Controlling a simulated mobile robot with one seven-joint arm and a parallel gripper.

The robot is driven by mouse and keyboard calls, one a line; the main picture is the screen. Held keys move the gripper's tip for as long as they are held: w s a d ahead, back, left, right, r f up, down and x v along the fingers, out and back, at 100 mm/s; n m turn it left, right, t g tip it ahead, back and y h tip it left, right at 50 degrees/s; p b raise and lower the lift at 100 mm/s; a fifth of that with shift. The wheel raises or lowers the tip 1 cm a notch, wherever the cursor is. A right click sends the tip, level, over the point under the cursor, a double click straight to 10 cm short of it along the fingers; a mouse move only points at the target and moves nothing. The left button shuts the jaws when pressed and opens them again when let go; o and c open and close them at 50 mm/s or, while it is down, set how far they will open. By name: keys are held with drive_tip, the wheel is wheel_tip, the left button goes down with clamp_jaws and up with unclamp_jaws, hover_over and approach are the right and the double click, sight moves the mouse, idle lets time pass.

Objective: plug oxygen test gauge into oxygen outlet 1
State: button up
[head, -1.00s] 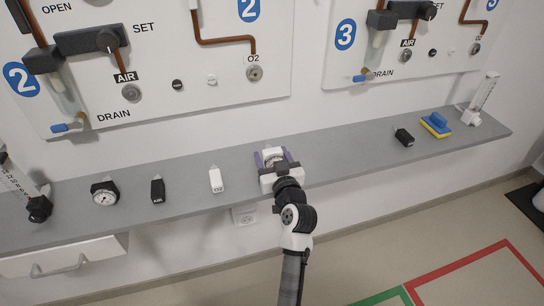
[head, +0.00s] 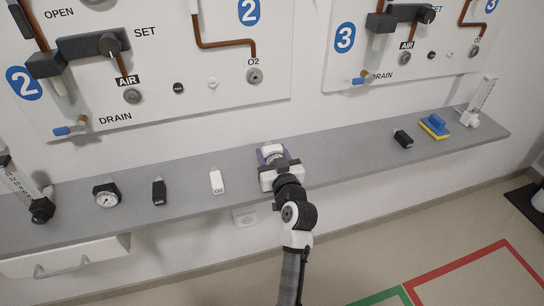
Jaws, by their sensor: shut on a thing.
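My gripper (head: 272,160) is at the middle of the grey shelf, its purple fingers shut on a small gauge with a white top (head: 272,149). Most of this gauge is hidden by the fingers and wrist, and I cannot tell whether it still touches the shelf. An O2 outlet (head: 254,76) is on the wall panel above, by the blue 2 signs. No outlet marked 1 is in view.
On the grey shelf (head: 330,150) stand a black-bodied gauge (head: 106,196), a black AIR plug (head: 158,191), a white O2 plug (head: 217,181), a black block (head: 403,139), a blue-and-yellow sponge (head: 435,125) and flowmeters at both ends.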

drive_tip(key=shift+s, duration=0.1)
drive_tip(key=shift+b+v, duration=1.15)
drive_tip(key=shift+v, duration=2.8)
drive_tip(key=shift+b+v, duration=1.05)
drive_tip(key=shift+v, duration=1.9)
